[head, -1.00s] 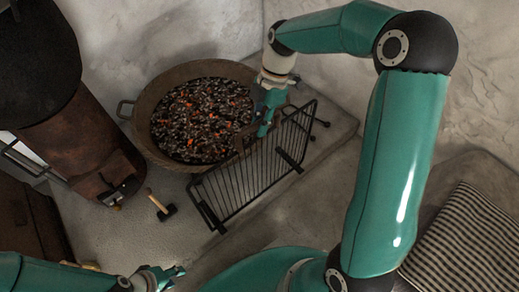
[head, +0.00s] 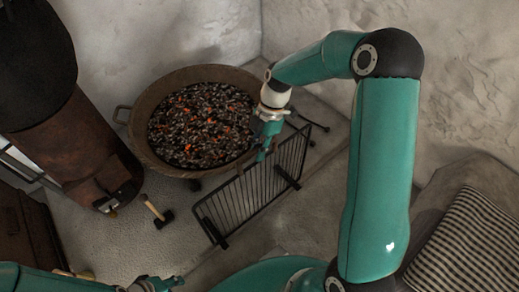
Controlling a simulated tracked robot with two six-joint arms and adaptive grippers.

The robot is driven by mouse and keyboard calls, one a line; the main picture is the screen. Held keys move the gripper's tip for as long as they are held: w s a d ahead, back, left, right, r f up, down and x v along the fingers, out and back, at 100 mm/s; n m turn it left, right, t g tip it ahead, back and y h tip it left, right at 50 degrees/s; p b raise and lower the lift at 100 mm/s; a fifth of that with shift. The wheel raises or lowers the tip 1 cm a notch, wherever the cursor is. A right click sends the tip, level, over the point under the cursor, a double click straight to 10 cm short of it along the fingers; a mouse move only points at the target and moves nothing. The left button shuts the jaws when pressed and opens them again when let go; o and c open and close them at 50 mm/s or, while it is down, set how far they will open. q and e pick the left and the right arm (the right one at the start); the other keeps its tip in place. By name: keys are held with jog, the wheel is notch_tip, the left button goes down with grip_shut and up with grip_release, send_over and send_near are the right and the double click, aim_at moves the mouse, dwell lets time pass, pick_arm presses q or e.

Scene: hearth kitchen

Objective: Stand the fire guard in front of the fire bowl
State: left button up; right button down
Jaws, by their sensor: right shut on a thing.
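The fire guard (head: 252,193) is a black barred metal frame with feet at both ends. It stands on the hearth, or just above it, running diagonally along the near right side of the fire bowl (head: 142,143). I cannot tell if its feet touch the floor. The bowl is wide, brown and round, full of dark coals with orange embers. My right gripper (head: 264,148) is shut on the guard's upper edge, near the bowl's right rim. My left gripper (head: 170,282) is low at the bottom edge, away from both; its fingers are too small and cut off to read.
A hammer-like tool (head: 158,212) with a wooden handle lies on the floor left of the guard. A rusty stove (head: 75,150) stands at the left. A striped cushion (head: 465,245) lies at the lower right. Pale walls close off the back.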

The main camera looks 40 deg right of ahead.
jog(key=shift+f, duration=0.1)
jog(key=c, duration=1.1)
grip_release()
jog(key=shift+f, duration=0.1)
jog(key=p+v, duration=0.3)
jog(key=v, duration=0.9)
